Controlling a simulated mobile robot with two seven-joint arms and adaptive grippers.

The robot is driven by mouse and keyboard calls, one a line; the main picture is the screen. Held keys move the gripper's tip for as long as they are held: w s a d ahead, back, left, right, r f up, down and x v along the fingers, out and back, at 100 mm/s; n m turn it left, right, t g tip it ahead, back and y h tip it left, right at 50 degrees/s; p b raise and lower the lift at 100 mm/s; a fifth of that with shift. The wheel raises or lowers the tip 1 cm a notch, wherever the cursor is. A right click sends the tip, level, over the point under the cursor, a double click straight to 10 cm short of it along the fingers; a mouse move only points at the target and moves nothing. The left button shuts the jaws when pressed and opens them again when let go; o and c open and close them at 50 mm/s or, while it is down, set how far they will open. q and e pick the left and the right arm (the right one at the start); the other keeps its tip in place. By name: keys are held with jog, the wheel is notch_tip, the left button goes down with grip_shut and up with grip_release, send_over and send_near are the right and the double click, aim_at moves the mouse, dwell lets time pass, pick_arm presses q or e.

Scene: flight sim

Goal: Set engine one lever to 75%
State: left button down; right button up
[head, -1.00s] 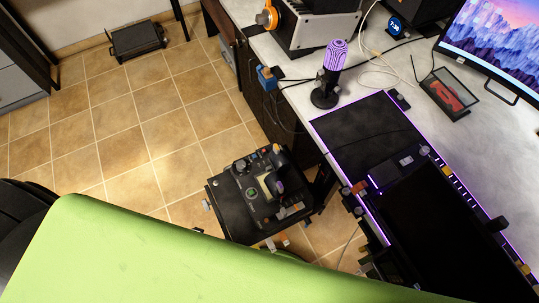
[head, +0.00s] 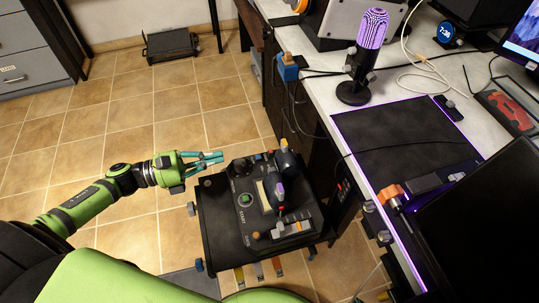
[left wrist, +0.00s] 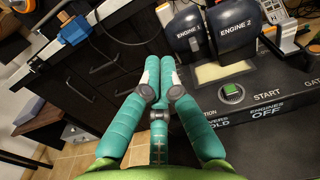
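The throttle panel (head: 245,225) is a dark box with a green button (head: 245,199) and START lettering, at the lower middle of the head view. In the left wrist view, the dark engine one lever (left wrist: 187,32) is labelled ENGINE 1. The engine two lever (left wrist: 232,26) stands just right of it. My left gripper (head: 220,157), with teal fingers, is beside the panel's upper left corner. In the left wrist view its fingertips (left wrist: 156,66) meet with nothing between them, left of and apart from the engine one lever. My right gripper is not in view.
A desk with a purple-lit microphone (head: 371,42), a dark mat (head: 395,140) and a large screen (head: 480,230) stands to the right. A blue block-shaped item (head: 287,68) is at the desk edge. Tiled floor (head: 130,145) is open at left.

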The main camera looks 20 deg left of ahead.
pick_arm(q)
jog(key=p, duration=0.2)
send_near(281, 143)
jog(key=x, duration=0.7)
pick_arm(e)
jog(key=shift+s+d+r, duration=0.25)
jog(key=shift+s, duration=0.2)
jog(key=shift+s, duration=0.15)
